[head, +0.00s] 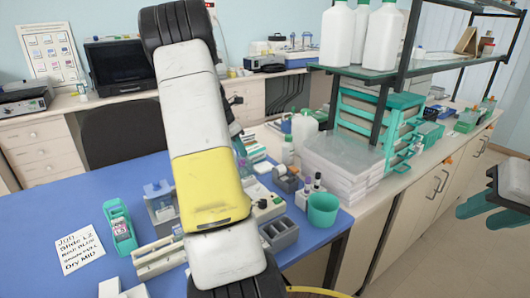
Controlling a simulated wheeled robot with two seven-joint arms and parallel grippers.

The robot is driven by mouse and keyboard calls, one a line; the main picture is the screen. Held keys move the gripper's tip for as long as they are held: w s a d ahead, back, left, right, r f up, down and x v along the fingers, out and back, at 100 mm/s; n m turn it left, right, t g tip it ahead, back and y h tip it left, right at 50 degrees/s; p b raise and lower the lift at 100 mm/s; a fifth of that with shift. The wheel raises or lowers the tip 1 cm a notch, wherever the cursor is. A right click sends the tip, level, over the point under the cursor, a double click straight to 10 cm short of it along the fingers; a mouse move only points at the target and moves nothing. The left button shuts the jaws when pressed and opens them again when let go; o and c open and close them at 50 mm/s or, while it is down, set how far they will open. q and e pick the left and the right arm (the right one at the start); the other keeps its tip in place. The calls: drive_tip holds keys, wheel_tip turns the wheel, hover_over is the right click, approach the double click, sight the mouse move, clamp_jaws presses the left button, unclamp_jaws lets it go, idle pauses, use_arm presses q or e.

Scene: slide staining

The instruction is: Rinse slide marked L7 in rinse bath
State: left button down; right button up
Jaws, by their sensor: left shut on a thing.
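My own raised arm, white and yellow, fills the middle of the head view and covers part of the blue bench. A dark part of my left gripper (239,143) seems to show past the arm's right side. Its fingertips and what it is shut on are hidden. I cannot make out the slide marked L7. I cannot tell which vessel is the rinse bath. A grey slotted holder (279,233) and a teal beaker (322,209) stand right of the arm. My right gripper is not in view.
A pale rack (155,262) lies nearby. Stacked white boxes (342,165) and a bottle shelf (365,72) stand at right. The bench's far left is clear.

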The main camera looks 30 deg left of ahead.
use_arm(q)
wheel_tip(320, 180, up, 6)
drive_tip(key=shift+r, duration=0.25)
